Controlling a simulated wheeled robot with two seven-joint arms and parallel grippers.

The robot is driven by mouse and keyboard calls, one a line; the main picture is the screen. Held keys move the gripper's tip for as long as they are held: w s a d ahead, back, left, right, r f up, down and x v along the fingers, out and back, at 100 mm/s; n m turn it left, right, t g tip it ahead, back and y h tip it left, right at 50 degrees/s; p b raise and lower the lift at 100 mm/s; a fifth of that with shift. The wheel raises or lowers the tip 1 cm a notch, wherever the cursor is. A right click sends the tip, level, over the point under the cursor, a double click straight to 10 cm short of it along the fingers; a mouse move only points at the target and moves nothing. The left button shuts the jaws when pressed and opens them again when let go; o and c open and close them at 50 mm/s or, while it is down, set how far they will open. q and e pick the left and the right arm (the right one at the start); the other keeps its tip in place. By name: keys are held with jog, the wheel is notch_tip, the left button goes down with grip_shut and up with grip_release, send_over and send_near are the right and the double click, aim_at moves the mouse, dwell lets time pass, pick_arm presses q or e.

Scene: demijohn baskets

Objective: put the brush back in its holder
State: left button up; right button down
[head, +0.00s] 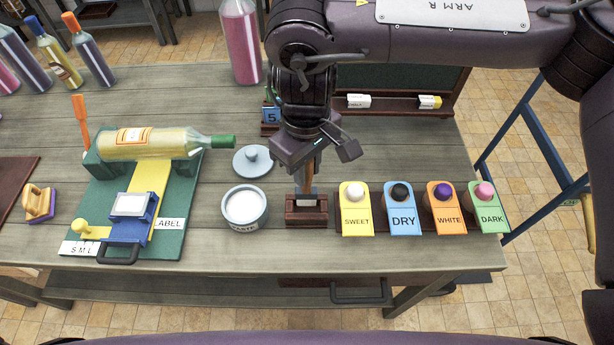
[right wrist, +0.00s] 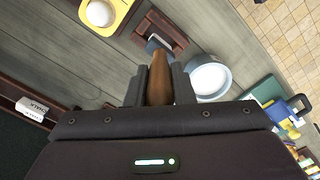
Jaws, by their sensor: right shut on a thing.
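My right gripper (head: 312,160) is shut on the brush (head: 309,178) and points down at the table. The brush's brown handle (right wrist: 160,82) shows between the fingers in the right wrist view. The holder (head: 306,218) is a small dark reddish wooden block at the table's front, directly below the gripper; it also shows in the right wrist view (right wrist: 178,33). The brush is roughly upright, its lower end at the holder's opening. I cannot tell how deep it sits inside. My left gripper is not in view.
A paste pot (head: 244,210) stands just left of the holder, its lid (head: 252,161) behind. Coloured stamps, SWEET (head: 356,222) nearest, stand close on the right. A green labelling board (head: 180,220) with a bottle (head: 150,143) lies left. A chalk ledge (head: 392,104) is behind.

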aim_at(307, 187)
notch_tip(307, 187, down, 3)
jog(key=shift+f, duration=0.6)
jog(key=c, duration=1.2)
grip_release()
jog(key=shift+f, duration=0.1)
jog(key=shift+c, duration=0.2)
